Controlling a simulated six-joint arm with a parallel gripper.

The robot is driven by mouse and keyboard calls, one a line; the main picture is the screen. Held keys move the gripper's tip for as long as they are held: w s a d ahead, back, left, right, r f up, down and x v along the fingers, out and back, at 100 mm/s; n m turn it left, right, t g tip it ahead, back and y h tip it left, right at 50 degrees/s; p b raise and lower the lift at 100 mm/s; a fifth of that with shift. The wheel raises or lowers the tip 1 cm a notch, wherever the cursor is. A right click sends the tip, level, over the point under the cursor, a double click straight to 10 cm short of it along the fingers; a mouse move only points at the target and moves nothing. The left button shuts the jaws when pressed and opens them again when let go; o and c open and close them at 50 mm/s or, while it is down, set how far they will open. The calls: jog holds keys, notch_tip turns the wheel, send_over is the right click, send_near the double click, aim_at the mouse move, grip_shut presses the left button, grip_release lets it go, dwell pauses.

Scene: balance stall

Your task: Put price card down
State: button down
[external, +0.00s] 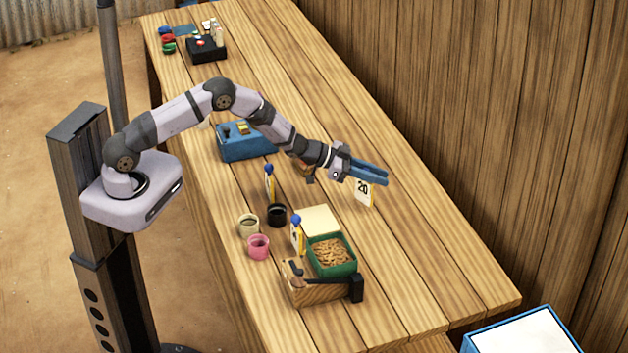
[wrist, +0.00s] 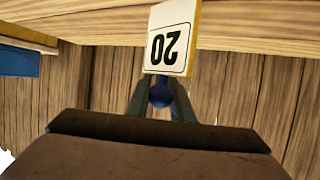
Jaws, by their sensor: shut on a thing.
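The price card (external: 363,191) is a small white card marked 20, with a yellow edge. My gripper (external: 384,176) has blue fingers and reaches over the right part of the plank table (external: 430,250). In the wrist view my gripper (wrist: 160,92) is shut on the blue ball of the price card (wrist: 172,38), whose number reads upside down there. In the external view the card hangs below the fingers, roughly upright. I cannot tell whether its lower edge touches the table.
Two other cards with blue balls (external: 269,180) (external: 297,236) stand to the left, near a black cup (external: 277,214). A green tray (external: 345,268) and a wooden box (external: 308,293) are in front. A blue box (external: 238,150) is behind. Table right of the card is clear.

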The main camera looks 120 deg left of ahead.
jog(key=shift+f, duration=0.9)
jog(key=shift+f, duration=0.15)
jog(key=c, duration=1.6)
grip_release()
jog(key=shift+o, duration=0.2)
jog(key=b+v, duration=0.2)
jog(key=v, duration=1)
jog(key=shift+d, duration=0.1)
